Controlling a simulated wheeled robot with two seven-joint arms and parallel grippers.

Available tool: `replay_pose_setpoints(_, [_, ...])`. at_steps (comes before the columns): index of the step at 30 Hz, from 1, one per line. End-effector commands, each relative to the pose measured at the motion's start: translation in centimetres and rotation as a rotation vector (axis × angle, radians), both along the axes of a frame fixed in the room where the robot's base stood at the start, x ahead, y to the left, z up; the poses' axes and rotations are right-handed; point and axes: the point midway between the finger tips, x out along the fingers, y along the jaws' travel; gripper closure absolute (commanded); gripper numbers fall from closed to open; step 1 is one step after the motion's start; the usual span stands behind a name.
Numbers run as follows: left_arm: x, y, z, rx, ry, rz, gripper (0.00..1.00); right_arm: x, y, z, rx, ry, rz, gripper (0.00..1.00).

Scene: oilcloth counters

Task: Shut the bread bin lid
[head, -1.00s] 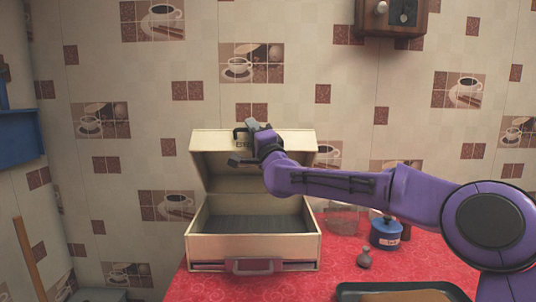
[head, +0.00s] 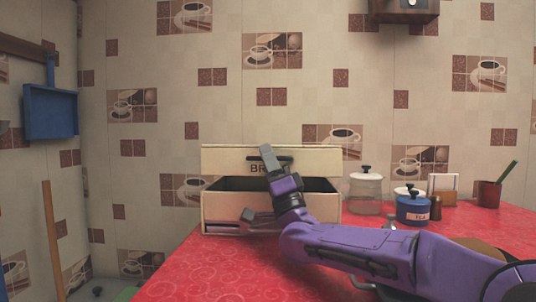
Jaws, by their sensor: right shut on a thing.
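The cream bread bin (head: 222,212) stands on the red oilcloth counter, with its front towards me. Its lid (head: 222,160), lettered "BR" where it shows, is partly lowered. A dark gap stays open between the lid's lower edge and the bin's body. My right gripper (head: 268,158) is at the dark handle (head: 284,158) on the lid's front and is shut on it. My right gripper and wrist hide part of the lettering and the middle of the bin's front. My left gripper is not in view.
Right of the bin stand a glass jar (head: 366,196), a blue tea canister (head: 412,210), a brown shaker (head: 436,208), a card holder (head: 443,184) and a red cup (head: 488,195). The red counter (head: 210,272) is clear at the front left.

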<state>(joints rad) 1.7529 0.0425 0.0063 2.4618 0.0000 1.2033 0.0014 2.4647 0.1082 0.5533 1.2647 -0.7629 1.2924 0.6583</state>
Motion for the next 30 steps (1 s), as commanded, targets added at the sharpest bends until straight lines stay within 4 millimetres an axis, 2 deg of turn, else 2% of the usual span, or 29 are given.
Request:
replay_pose_setpoints(5, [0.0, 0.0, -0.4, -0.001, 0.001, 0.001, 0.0, 0.2, 0.1, -0.7, 0.004, -0.002, 0.0, 1.0])
replay_pose_setpoints(17, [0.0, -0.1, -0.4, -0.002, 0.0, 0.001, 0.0, 0.3, 0.6, -0.7, 0.006, -0.002, 0.008, 1.0])
replay_pose_setpoints(18, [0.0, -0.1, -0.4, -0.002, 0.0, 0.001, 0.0, 0.3, 0.6, -0.7, 0.006, -0.002, 0.009, 0.8])
replay_pose_setpoints(19, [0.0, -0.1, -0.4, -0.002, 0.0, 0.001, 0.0, 0.3, 0.7, -0.7, 0.006, -0.002, 0.009, 0.77])
replay_pose_setpoints(27, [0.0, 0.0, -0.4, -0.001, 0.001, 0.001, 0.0, 0.3, 0.7, -0.7, 0.004, -0.001, 0.009, 0.77])
replay_pose_setpoints(30, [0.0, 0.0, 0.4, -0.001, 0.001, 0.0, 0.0, 0.2, 0.7, 0.4, 0.003, -0.003, 0.009, 0.77])
